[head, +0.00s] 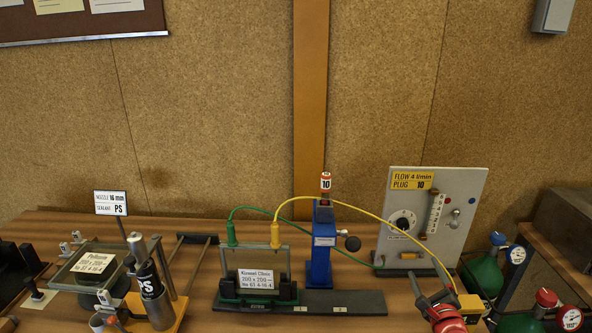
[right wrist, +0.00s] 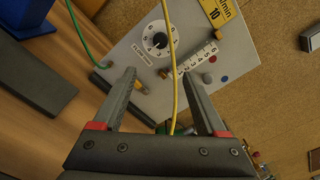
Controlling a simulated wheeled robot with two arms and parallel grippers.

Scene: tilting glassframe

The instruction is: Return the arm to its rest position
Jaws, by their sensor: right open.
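My right gripper (head: 428,278) is in the lower right of the head view, in front of the grey flow panel (head: 455,205). Its jaws are apart with nothing gripped. In the right wrist view the open gripper (right wrist: 158,76) faces the panel (right wrist: 135,62) with its dial. A yellow hose (right wrist: 172,60) passes between the fingers in that picture; I cannot tell how near it is. My left gripper is not in view.
A small glass frame (head: 258,262) stands upright on a dark base, with green and yellow plugs on top. A blue post (head: 321,250) stands beside it. A PS canister (head: 152,285) is at left. Green cylinders (head: 485,272) with gauges crowd the right.

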